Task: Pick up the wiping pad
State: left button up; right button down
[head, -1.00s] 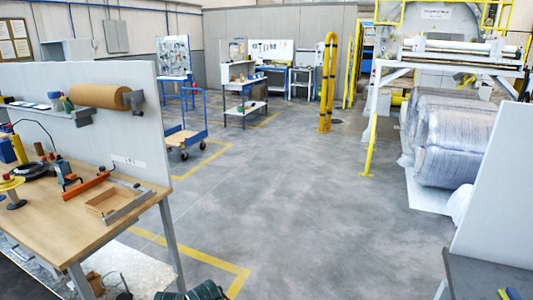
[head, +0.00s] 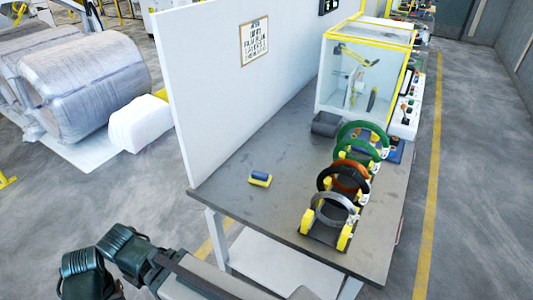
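A small pad with a blue top and a yellow lower part (head: 260,178) lies on the grey workbench (head: 235,205), left of a row of rings; it looks like the wiping pad. Dark green arm links of mine show at the bottom left, well short of the bench. Neither of my grippers can be made out in the head view.
Several coloured rings (head: 338,212) stand in yellow holders along the bench's right side. A clear-walled machine with a yellow frame (head: 365,75) stands behind them. A white panel (head: 215,90) borders the bench on the left. Open floor lies right of the bench.

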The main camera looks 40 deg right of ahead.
aim_at(258, 178)
jog(key=i+l+z, duration=0.15)
jog(key=z, duration=0.25)
jog(key=i+z, duration=0.2)
jog(key=z, duration=0.25)
jog(key=i+z, duration=0.2)
jog(key=z, duration=0.2)
jog(key=i+z, duration=0.2)
jog(key=z, duration=0.25)
jog(key=i+j+z, duration=0.1)
jog(key=z, duration=0.3)
jog(key=i+j, duration=0.05)
